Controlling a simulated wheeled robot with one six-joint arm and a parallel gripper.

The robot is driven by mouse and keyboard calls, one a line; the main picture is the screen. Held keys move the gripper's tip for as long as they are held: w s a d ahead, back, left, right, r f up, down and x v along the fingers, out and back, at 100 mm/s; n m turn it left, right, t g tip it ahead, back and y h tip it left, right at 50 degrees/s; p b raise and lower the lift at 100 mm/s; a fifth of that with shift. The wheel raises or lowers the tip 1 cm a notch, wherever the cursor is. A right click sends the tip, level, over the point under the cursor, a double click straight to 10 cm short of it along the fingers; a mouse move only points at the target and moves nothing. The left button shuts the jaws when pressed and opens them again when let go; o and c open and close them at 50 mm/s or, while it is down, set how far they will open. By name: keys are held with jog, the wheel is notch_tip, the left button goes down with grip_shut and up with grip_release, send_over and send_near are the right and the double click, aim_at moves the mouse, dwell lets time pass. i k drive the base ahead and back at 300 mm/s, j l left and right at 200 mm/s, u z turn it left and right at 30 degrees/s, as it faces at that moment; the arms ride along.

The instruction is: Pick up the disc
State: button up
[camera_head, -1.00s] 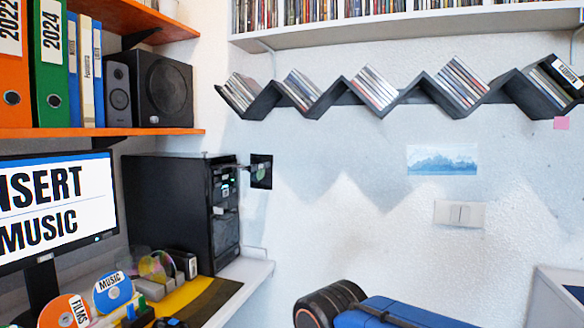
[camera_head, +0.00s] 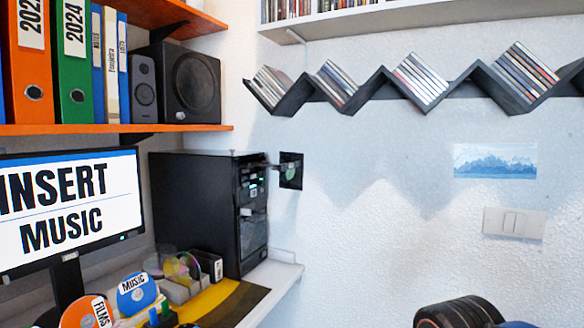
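A blue disc labelled MUSIC (camera_head: 134,298) stands upright on the desk at the lower left. An orange disc labelled FILMS (camera_head: 76,315) stands to its left, partly cut off by the bottom edge. Shiny unlabelled discs (camera_head: 182,267) stand in a grey holder behind them. The monitor (camera_head: 70,210) reads INSERT MUSIC. The black computer tower (camera_head: 195,205) stands on the desk, with a small green-lit panel on its front. My gripper is not in view; only a dark, rounded part of my arm shows at the bottom right.
A black zigzag shelf (camera_head: 372,108) with several slanted cases hangs on the wall. An orange shelf (camera_head: 60,130) above the monitor holds binders and speakers. A yellow and dark mat (camera_head: 225,300) lies on the desk. A light switch (camera_head: 514,223) is on the right wall.

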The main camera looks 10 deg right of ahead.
aim_at(137, 291)
jog(key=i+l, duration=0.1)
jog(key=i, duration=0.3)
jog(key=i+u, duration=0.1)
jog(key=u, duration=0.6)
jog(key=i+l+u, duration=0.1)
jog(key=u, duration=0.3)
